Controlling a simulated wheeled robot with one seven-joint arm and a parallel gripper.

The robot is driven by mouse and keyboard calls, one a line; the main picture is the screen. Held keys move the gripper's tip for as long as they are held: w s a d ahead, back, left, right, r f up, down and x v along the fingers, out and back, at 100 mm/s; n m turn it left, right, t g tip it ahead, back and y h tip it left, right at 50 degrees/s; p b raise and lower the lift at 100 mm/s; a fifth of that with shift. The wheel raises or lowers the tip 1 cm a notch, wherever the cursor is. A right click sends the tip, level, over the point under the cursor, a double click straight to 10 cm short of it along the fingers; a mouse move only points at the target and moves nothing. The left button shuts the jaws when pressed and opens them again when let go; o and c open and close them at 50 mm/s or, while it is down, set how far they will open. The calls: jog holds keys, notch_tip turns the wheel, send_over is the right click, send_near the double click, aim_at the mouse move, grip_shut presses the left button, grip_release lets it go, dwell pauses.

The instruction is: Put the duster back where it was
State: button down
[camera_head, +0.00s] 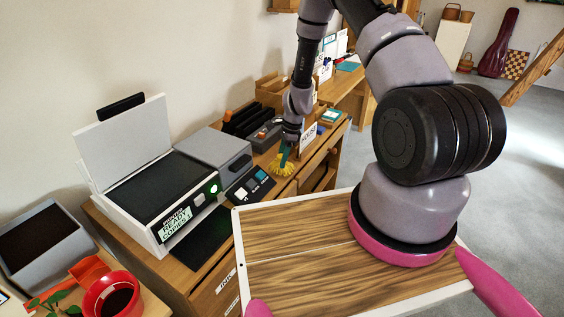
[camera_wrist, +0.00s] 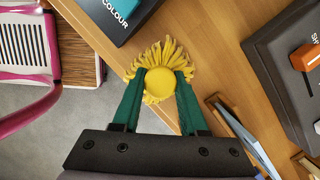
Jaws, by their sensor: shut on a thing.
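The duster (camera_wrist: 158,84) has a yellow round top with a fringe of yellow strands. My gripper (camera_wrist: 158,92) is shut on it, with one green finger on each side. In the head view the duster (camera_head: 282,164) shows at the end of my gripper (camera_head: 285,153), at the front part of the wooden desk, right of the copier's control panel. In the wrist view it overlaps the desk's front edge. I cannot tell whether it touches the desk top or hangs just above it.
A copier (camera_head: 160,205) with its lid raised stands left on the desk. Its control panel (camera_head: 250,187) is close beside the duster.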

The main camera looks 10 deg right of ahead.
jog(key=shift+f, duration=0.75)
jog(key=shift+f, duration=0.1)
jog(key=shift+c, duration=2.2)
grip_release()
